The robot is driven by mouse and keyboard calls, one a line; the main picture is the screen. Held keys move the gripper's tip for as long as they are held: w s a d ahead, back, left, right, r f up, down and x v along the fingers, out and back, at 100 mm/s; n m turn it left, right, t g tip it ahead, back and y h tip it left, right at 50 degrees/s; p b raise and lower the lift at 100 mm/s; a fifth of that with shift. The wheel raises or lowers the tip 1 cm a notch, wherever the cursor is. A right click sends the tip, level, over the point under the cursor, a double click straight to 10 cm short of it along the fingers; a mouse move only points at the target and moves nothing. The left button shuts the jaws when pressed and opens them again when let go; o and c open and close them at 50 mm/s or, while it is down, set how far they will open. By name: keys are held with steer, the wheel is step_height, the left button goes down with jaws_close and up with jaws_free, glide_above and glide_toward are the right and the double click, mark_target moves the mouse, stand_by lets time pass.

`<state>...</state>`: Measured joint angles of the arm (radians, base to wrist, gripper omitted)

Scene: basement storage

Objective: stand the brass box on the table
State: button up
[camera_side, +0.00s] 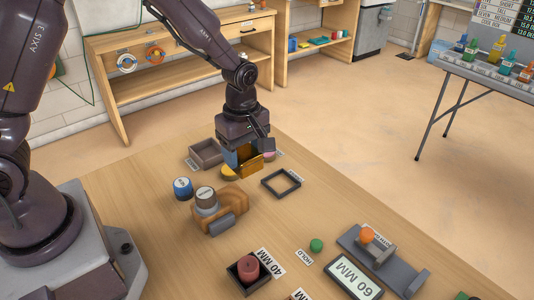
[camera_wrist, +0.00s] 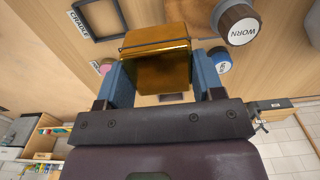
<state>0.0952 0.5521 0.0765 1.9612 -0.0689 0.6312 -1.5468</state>
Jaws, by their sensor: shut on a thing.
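The brass box (camera_side: 251,164) is a shiny gold block held just above or at the wooden table (camera_side: 160,215); I cannot tell whether its bottom touches. My gripper (camera_side: 243,158) points down over the back part of the table and is shut on the box. In the wrist view the brass box (camera_wrist: 157,68) sits between the two blue fingers of my gripper (camera_wrist: 163,76), one on each side. The box's lower end is partly hidden in the side view.
A yellow disc (camera_side: 229,173) and a pink piece (camera_side: 269,156) lie close by the box. A dark square frame (camera_side: 281,184) lies to the right, a grey tray (camera_side: 206,154) behind left. Blue (camera_side: 183,188) and dark-topped (camera_side: 206,198) cylinders stand front left.

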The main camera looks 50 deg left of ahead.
steer(key=s+d+r, duration=0.1)
steer(key=s+d, duration=0.2)
steer(key=s, duration=0.3)
steer(key=s+d+r, duration=0.1)
steer(key=s+d, duration=0.2)
steer(key=s, duration=0.3)
steer(key=w+f, duration=0.3)
steer(key=w, duration=0.1)
steer(key=w+d+f, duration=0.1)
steer(key=w+f, duration=0.2)
steer(key=w, duration=0.1)
steer(key=w+d+f, duration=0.1)
steer(key=w+f, duration=0.2)
steer(key=w, duration=0.1)
steer(key=shift+w+d, duration=0.1)
steer(key=shift+d, duration=0.15)
steer(key=shift+w+d+f, duration=0.1)
steer(key=shift+w+f, duration=0.3)
steer(key=shift+f, duration=1.65)
